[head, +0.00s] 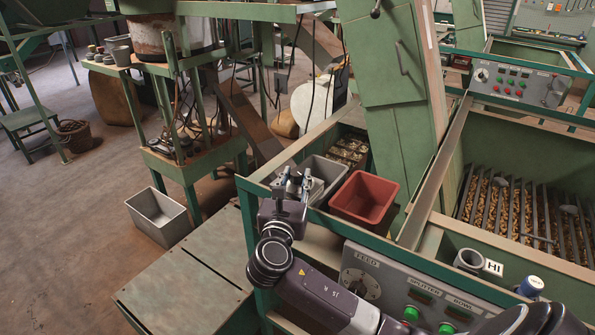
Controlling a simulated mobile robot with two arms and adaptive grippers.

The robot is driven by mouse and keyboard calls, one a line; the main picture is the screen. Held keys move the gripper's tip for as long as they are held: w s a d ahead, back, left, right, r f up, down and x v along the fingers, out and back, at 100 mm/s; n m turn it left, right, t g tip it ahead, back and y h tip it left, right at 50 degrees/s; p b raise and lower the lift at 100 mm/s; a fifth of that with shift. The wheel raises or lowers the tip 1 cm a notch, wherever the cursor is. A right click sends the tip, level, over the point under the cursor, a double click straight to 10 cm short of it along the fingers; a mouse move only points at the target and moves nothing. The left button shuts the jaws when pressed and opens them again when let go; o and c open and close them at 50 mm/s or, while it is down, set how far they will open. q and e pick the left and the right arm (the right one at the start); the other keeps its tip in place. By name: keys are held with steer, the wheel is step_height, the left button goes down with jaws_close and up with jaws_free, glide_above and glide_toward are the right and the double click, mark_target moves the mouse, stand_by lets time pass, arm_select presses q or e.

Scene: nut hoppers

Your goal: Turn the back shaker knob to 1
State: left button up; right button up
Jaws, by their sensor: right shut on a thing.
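A control panel (515,86) stands at the back right, with a dial knob (481,75) at its left end and small buttons and displays beside it. Its lettering is too small to read, so I cannot tell the knob's setting or whether it is the shaker knob. A nearer panel (395,297) carries a dial (360,285) under the word FEED. My right gripper (293,184) is far from the back knob, at the left end of the bin shelf. It appears shut on the rim of a grey bin (325,172); the contact is partly hidden. My left gripper is out of view.
A red bin (366,200) stands right of the grey bin. A tall green chute (395,110) rises behind them. A hopper with a slatted grate over nuts (520,215) lies between the two panels. A pale bin (160,216) sits on the open floor at left.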

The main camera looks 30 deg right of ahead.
steer(key=shift+w+a+r+m+g+h+p, duration=0.1)
steer(key=shift+m+g+h+p, duration=0.1)
steer(key=shift+m+g+h, duration=0.35)
steer(key=shift+w+a+r+m+g+h+p, duration=0.1)
steer(key=shift+m+g+h+p, duration=0.05)
steer(key=shift+m+g+h, duration=0.4)
steer(key=g, duration=0.1)
steer(key=m+g+h, duration=0.1)
steer(key=shift+w+f+m+g, duration=0.1)
steer(key=shift+f+m+g, duration=0.05)
steer(key=shift+m+g, duration=0.15)
steer(key=shift+w+m+g+h+b, duration=0.1)
steer(key=shift+m+g+h+b, duration=0.3)
steer(key=shift+m+g, duration=0.75)
steer(key=shift+w+m+g+h+b, duration=0.15)
steer(key=shift+m+g+h, duration=0.5)
steer(key=shift+g, duration=0.9)
steer(key=o, duration=1.2)
steer(key=shift+c, duration=0.2)
steer(key=shift+a, duration=0.15)
steer(key=s+a, duration=0.1)
steer(key=a, duration=1)
steer(key=shift+s+a, duration=0.35)
